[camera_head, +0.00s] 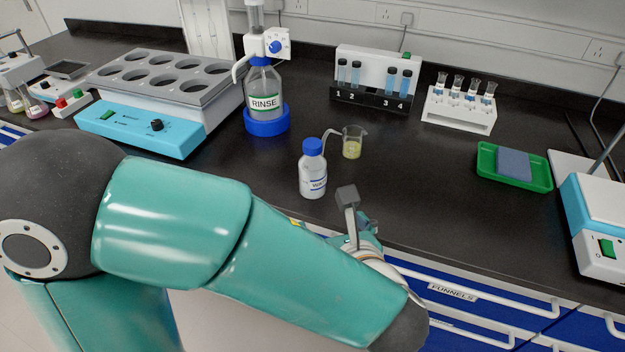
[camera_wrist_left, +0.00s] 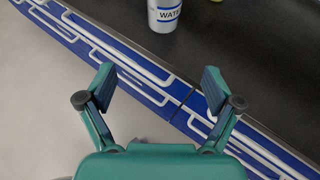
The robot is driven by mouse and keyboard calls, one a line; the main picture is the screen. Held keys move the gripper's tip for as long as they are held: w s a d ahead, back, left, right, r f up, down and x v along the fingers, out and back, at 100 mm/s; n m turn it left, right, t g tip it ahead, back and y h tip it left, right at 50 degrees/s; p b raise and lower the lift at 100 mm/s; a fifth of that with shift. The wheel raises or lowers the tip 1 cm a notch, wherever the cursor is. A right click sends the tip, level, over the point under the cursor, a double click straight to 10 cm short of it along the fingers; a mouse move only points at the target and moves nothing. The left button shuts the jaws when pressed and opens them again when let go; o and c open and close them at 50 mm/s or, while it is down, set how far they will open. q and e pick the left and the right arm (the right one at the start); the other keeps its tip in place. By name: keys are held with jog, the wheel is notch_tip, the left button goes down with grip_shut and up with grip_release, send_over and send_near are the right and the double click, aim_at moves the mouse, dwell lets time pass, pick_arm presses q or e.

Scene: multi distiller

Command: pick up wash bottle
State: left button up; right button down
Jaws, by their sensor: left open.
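The wash bottle (camera_head: 313,173) is a translucent white bottle with a blue cap, a bent spout and a label that begins "WAT". It stands upright on the black bench near the front edge. In the left wrist view its lower part (camera_wrist_left: 164,14) shows at the top, beyond the fingertips; its cap is out of frame. My left gripper (camera_head: 357,212) is at the bench's front edge, just right of the bottle and apart from it. In the left wrist view the left gripper (camera_wrist_left: 160,88) is open with nothing between its fingers. My right gripper is not in view.
A beaker of yellow liquid (camera_head: 352,148) stands close behind the bottle, near its spout. A RINSE bottle (camera_head: 264,90) in a blue base is behind left. A vial rack (camera_head: 458,112) and green tray (camera_head: 510,178) are to the right. Drawers with white handles (camera_head: 480,290) lie below the edge.

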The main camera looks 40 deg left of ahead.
pick_arm(q)
jog(key=r, duration=0.2)
send_near(316, 179)
jog(key=shift+t, duration=0.4)
jog(key=x, duration=0.4)
jog(key=f+x, duration=0.1)
jog(key=x, duration=0.1)
jog(key=shift+s+a+f+b, duration=0.15)
jog(key=shift+s+f+b, duration=0.1)
jog(key=shift+b, duration=0.15)
jog(key=shift+r+x, duration=0.25)
jog(key=shift+x, duration=1.15)
jog(key=shift+r+x, duration=0.2)
jog(key=shift+x, duration=1.2)
jog(key=shift+w+a+y, duration=0.1)
jog(key=shift+y, duration=0.2)
jog(key=shift+c, duration=0.2)
jog(key=c, duration=0.9)
